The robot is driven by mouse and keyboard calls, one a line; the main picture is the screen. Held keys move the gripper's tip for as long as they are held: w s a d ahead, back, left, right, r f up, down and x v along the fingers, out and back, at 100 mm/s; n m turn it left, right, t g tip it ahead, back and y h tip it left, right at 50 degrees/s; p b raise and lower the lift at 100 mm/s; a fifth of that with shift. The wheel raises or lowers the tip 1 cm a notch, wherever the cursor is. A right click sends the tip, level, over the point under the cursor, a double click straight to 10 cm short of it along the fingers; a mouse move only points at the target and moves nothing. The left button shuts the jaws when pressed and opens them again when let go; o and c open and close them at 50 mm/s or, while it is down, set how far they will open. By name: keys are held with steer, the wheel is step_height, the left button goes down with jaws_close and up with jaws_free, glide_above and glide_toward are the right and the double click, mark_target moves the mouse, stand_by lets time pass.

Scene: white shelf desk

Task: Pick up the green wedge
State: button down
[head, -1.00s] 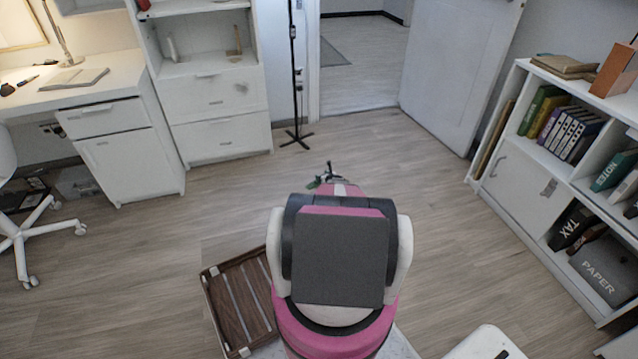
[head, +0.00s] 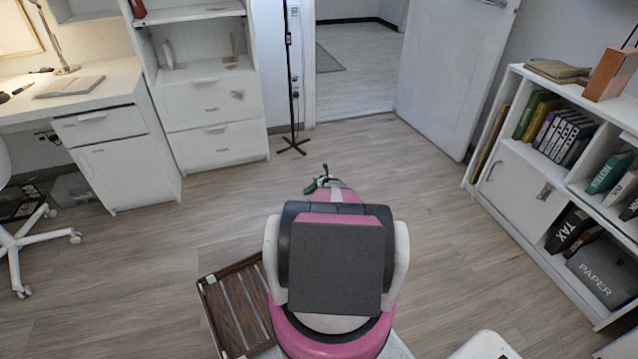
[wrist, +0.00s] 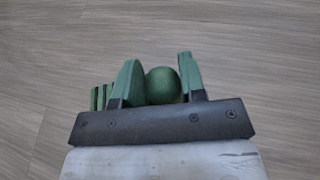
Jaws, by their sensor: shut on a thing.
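My gripper (wrist: 160,78) is shut on a dark green thing (wrist: 163,86), which I take to be the green wedge. In the wrist view it sits between the two greenish fingers, and the end I see looks rounded. Its lower part is hidden behind the dark gripper body. In the head view my gripper (head: 323,181) is small, beyond my pink and white arm, with a bit of green at its tip. The wedge's full shape cannot be told there. Wooden floor shows behind the gripper in both views.
A white desk (head: 95,75) and drawer cabinet (head: 212,105) stand at the left. A white bookshelf (head: 525,185) stands at the right. A brown slatted wooden crate (head: 232,310) is at lower left beside my body. The floor (head: 420,190) ahead is clear, toward an open door (head: 455,70).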

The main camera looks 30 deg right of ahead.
steer(key=shift+r, duration=0.95)
steer(key=s+a+r, duration=0.7)
steer(key=s+a, duration=0.1)
steer(key=a, duration=0.1)
steer(key=s+a+r+n+y, duration=0.1)
steer(key=a+r+n+y, duration=0.1)
steer(key=a+r, duration=0.8)
steer(key=s+a+r+n+g+y, duration=0.15)
steer(key=a+r, duration=0.35)
steer(key=r, duration=1)
steer(key=a+r+n+y, duration=0.25)
steer(key=a+r, duration=0.55)
steer(key=r, duration=0.4)
steer(key=s+a+r+n+g+y, duration=0.4)
steer(key=s+a+r, duration=1.7)
steer(key=a+r, duration=0.2)
steer(key=shift+s+a+r+y, duration=0.15)
steer(key=shift+s+r+y, duration=0.15)
steer(key=shift+r, duration=0.45)
